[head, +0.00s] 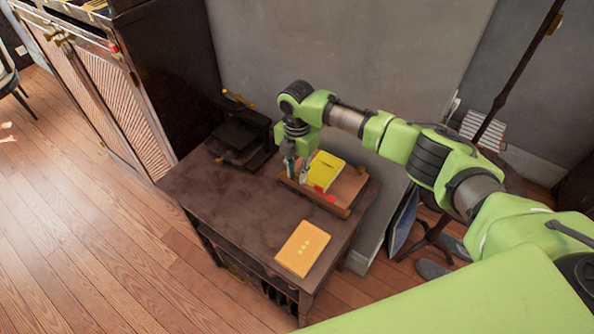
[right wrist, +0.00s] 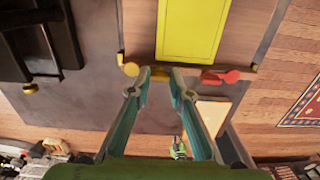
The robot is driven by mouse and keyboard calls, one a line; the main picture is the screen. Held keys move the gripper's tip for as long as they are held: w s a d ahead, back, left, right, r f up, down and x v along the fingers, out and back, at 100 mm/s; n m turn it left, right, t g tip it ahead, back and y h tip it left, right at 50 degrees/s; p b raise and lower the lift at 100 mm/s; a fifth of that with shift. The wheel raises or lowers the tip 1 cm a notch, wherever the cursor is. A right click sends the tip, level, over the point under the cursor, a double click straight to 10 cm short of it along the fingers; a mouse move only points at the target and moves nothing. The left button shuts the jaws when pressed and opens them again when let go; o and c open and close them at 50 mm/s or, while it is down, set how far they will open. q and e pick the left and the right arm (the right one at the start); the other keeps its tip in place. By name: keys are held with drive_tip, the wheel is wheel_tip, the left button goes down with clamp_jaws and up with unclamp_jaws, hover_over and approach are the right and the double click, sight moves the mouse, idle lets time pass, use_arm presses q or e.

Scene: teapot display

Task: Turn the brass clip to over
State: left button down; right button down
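The brass clip (right wrist: 131,69) shows as a small round gold piece at the near edge of a wooden board (right wrist: 262,50), left of a yellow sheet (right wrist: 188,28). In the head view the board (head: 347,188) lies on a dark table, and my right gripper hides the clip. My right gripper (head: 297,176) points down at the board's left end. In the right wrist view my right gripper (right wrist: 161,72) has its fingertips apart with nothing between them. Its left fingertip is beside the clip; contact cannot be told.
A red piece (right wrist: 220,76) sits at the board's edge, right of the fingers. A yellow-orange book (head: 302,248) lies near the table's front right corner. A dark device (head: 242,138) stands at the back left. The table's (head: 225,205) left front is clear.

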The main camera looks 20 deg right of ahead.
use_arm(q)
drive_tip(key=shift+w, duration=0.25)
use_arm(e)
drive_tip(key=shift+r+m+p, duration=0.1)
drive_tip(key=shift+m+p, duration=0.4)
drive_tip(key=m+p, duration=0.2)
drive_tip(key=m, duration=0.1)
drive_tip(key=shift+r, duration=0.1)
drive_tip(key=m+p, duration=0.2)
drive_tip(key=m, duration=0.1)
drive_tip(key=shift+m+p, duration=0.3)
drive_tip(key=shift+m, duration=0.1)
drive_tip(key=m+p, duration=0.3)
drive_tip(key=m, duration=0.2)
use_arm(q)
wheel_tip(320, 180, up, 10)
drive_tip(key=p, duration=0.2)
drive_tip(key=shift+r, duration=0.25)
use_arm(e)
drive_tip(key=m, duration=0.5)
drive_tip(key=shift+f, duration=0.2)
use_arm(q)
drive_tip(key=shift+w, duration=0.1)
